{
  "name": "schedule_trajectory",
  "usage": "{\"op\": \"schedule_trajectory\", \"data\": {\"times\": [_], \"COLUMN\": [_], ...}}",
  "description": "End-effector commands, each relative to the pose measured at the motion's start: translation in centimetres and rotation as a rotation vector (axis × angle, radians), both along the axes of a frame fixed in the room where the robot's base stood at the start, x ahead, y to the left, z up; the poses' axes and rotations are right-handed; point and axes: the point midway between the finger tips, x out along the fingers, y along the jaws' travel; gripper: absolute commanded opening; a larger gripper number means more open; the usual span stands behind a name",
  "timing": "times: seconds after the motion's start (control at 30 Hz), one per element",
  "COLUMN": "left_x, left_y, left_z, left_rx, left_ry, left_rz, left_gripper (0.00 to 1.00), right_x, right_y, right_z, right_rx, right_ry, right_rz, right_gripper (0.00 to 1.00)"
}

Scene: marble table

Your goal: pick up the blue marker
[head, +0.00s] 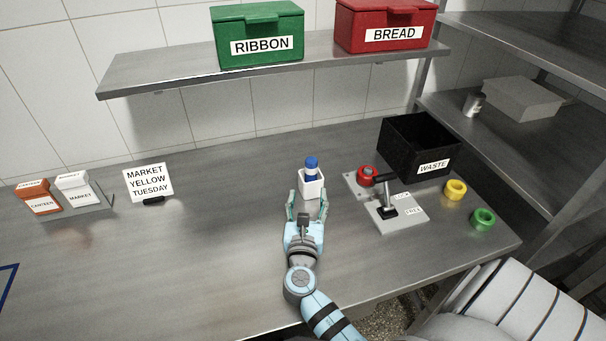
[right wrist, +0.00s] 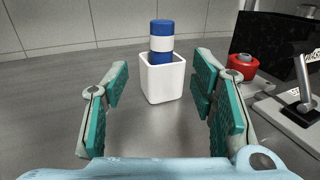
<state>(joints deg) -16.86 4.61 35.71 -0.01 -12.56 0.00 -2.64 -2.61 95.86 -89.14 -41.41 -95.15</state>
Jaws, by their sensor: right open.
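The blue marker (head: 311,163) stands upright in a small white cup (head: 312,186) near the middle of the table. In the right wrist view the marker (right wrist: 161,36) is blue with a white band, and its lower part is hidden inside the cup (right wrist: 163,80). My right gripper (head: 307,205) is open and points at the cup from the near side. In the right wrist view its fingers (right wrist: 160,85) are spread to either side, with the cup just beyond and between them. I see nothing held between the fingers. My left gripper is not in view.
Right of the cup stand a lever block (head: 398,212) and a red ring (head: 367,175) on a plate. Behind them is a black waste bin (head: 418,146). Yellow (head: 455,190) and green (head: 483,218) rings lie at right. A sign (head: 148,183) stands left; the table's left-middle is clear.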

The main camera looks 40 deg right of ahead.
Motion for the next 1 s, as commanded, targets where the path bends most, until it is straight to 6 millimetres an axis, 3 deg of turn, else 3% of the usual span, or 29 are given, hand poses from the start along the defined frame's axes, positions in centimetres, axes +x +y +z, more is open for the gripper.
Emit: {"op": "schedule_trajectory", "data": {"times": [0.2,0.37,0.53,0.83,1.0], "left_x": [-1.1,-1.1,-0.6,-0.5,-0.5], "left_y": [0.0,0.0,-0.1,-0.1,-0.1], "left_z": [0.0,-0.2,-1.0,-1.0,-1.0], "left_rx": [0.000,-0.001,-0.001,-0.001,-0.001], "left_ry": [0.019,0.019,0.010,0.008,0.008], "left_rz": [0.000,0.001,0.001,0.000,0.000], "left_gripper": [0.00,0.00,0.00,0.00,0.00], "right_x": [4.0,5.7,8.6,9.5,9.5], "right_y": [-4.0,-5.2,-6.9,-7.6,-7.6], "right_z": [0.3,0.1,-0.2,-0.1,-0.1], "right_rx": [0.000,0.003,0.004,0.007,0.007], "right_ry": [-0.003,-0.003,-0.003,-0.003,-0.003], "right_rz": [-0.006,-0.005,-0.005,-0.002,-0.002], "right_gripper": [0.52,0.52,0.52,0.52,0.25]}}
